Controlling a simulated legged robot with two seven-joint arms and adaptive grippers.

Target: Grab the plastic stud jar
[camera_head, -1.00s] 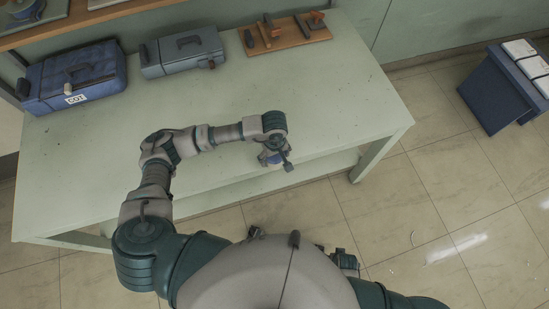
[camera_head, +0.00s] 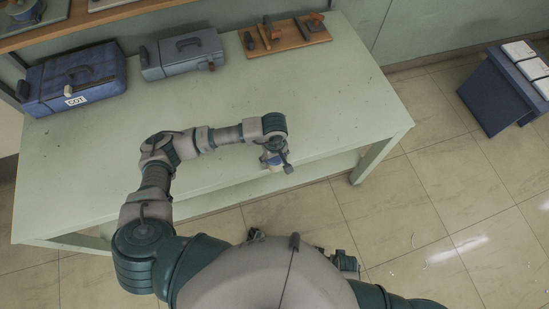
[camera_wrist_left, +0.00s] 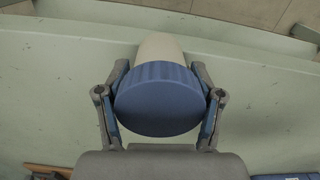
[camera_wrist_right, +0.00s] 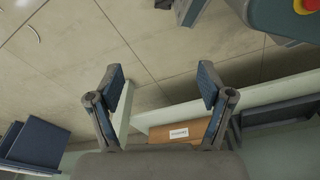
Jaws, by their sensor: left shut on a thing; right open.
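The plastic stud jar, with a ribbed blue lid (camera_wrist_left: 160,100) and a pale beige body (camera_wrist_left: 160,48), is between the fingers of my left gripper (camera_wrist_left: 160,108). The fingers are shut on opposite sides of the lid. In the head view the jar (camera_head: 271,160) shows small under my left wrist, at the table's front edge, partly hidden by the gripper (camera_head: 274,153). I cannot tell whether its base touches the table. My right gripper (camera_wrist_right: 160,80) is open and empty, off the front of the table.
On the pale green table (camera_head: 330,95) stand a blue toolbox (camera_head: 75,76), a grey toolbox (camera_head: 183,53) and a wooden board with tools (camera_head: 287,34) at the back. The table's middle is clear. A blue bin (camera_head: 500,90) stands on the floor at right.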

